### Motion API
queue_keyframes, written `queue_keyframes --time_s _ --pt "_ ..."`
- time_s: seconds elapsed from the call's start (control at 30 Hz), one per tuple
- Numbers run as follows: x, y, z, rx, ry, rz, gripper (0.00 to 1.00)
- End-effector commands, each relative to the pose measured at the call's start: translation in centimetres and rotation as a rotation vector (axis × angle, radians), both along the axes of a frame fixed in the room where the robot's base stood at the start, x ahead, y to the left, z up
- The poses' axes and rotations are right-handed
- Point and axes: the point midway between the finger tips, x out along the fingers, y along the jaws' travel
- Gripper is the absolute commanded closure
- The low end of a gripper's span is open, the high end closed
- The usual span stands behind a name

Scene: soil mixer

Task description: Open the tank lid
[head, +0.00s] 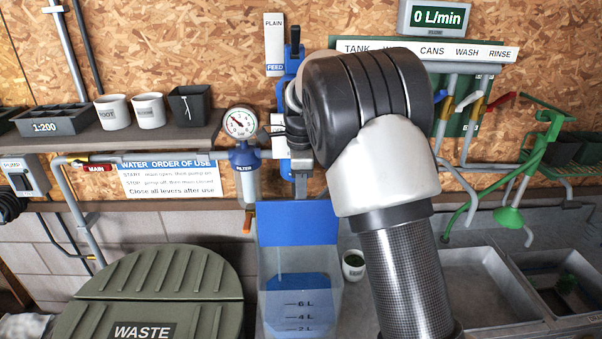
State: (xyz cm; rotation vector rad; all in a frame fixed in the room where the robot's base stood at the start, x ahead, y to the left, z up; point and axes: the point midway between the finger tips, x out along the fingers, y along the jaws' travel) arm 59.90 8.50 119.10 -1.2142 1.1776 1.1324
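A clear tank (268,306) with 2 L, 4 L and 6 L marks stands at the bottom middle in the head view. A flat blue panel (298,224) sits at its top back edge. I cannot tell whether this panel is the lid standing up or part of the tank's back. A blue surface shows low inside the tank. My arm rises from the lower right and bends in front of the wall, just right of the tank.
A green waste bin (160,275) with a shut lid stands left of the tank. A filter (244,172) with a gauge (240,123) hangs above. A small white pot (353,265) stands right of the tank, and a sink basin (478,285) lies further right.

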Motion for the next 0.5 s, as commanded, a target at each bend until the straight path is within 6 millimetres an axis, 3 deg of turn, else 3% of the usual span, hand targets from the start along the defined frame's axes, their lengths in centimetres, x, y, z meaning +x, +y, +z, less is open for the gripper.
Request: queue_keyframes --time_s 0.07,0.17,0.5 --pt "-0.3 0.0 0.3 -0.003 0.010 0.000 0.72" --pt "-0.3 0.0 2.4 -0.001 0.002 0.000 0.72" --pt "-0.8 0.0 11.3 0.001 -0.010 0.000 0.72"
